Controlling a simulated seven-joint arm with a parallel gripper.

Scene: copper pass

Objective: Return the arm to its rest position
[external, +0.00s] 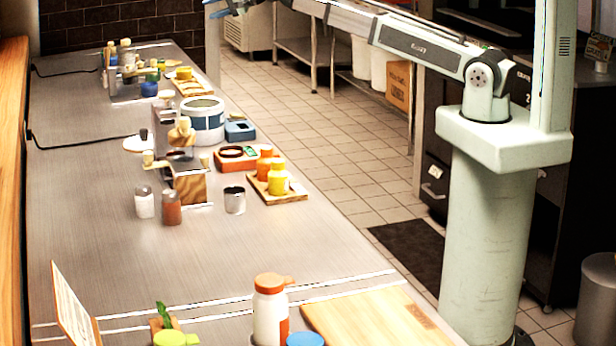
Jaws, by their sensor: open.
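My arm reaches from its pale column across the top of the external view toward the upper left. My gripper (217,8) is at the top edge, partly cut off by the frame. It is open, and I see nothing held in it. It is up in the air, apart from the items on the long steel counter (90,235).
Mid-counter are a white and blue round container (203,118), a wooden block (190,182), orange and yellow jars (277,180) on a board, shakers (171,208) and a metal cup (235,200). A cutting board (370,318) and white bottle (268,312) are nearer. The counter's near middle is clear.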

